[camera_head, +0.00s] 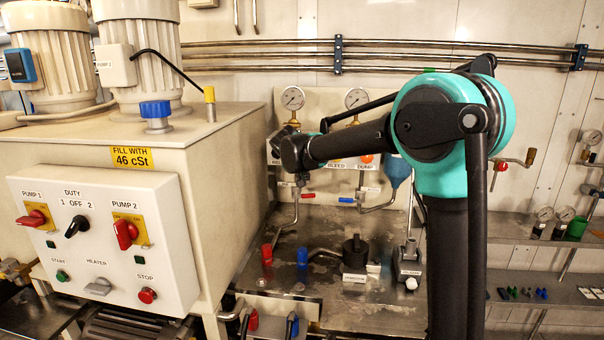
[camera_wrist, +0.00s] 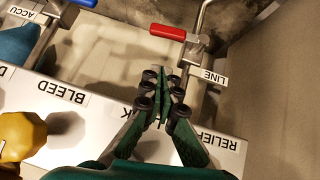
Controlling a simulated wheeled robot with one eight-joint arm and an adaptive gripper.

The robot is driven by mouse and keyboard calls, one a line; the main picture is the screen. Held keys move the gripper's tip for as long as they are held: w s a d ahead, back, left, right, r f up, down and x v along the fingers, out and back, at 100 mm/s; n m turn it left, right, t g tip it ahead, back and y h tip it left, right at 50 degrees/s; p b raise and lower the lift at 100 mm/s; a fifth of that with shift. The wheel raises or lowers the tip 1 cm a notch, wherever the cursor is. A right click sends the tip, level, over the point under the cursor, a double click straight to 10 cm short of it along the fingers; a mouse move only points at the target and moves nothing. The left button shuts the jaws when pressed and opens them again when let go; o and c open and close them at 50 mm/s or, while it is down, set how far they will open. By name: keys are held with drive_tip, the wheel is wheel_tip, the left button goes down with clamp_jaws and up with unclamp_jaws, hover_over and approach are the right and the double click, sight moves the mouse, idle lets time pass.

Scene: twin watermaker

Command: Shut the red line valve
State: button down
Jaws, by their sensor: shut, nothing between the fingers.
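The red line valve handle (camera_wrist: 168,32) shows at the top of the wrist view. It sticks out sideways, roughly crosswise to its metal pipe, beside the LINE label (camera_wrist: 216,75). In the head view the same red handle (camera_head: 308,195) is small, just below my wrist. My gripper (camera_wrist: 166,78) is shut and empty. Its tips appear below the handle in the wrist view, with a visible gap between them; the depth of that gap is unclear. In the head view my gripper is hard to make out behind the wrist.
A yellow knob (camera_wrist: 22,138) is near the BLEED label (camera_wrist: 62,91). Gauges (camera_head: 293,98) stand above the panel. The large tank (camera_head: 235,140) is close on the left.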

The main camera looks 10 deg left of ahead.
sight(309, 194)
drive_tip(key=f, duration=0.5)
drive_tip(key=shift+w+d, duration=0.4)
drive_tip(key=shift+d+f+y, duration=0.3)
drive_tip(key=shift+f+y, duration=0.3)
drive_tip(key=shift+f, duration=0.05)
drive_tip(key=shift+m, duration=0.3)
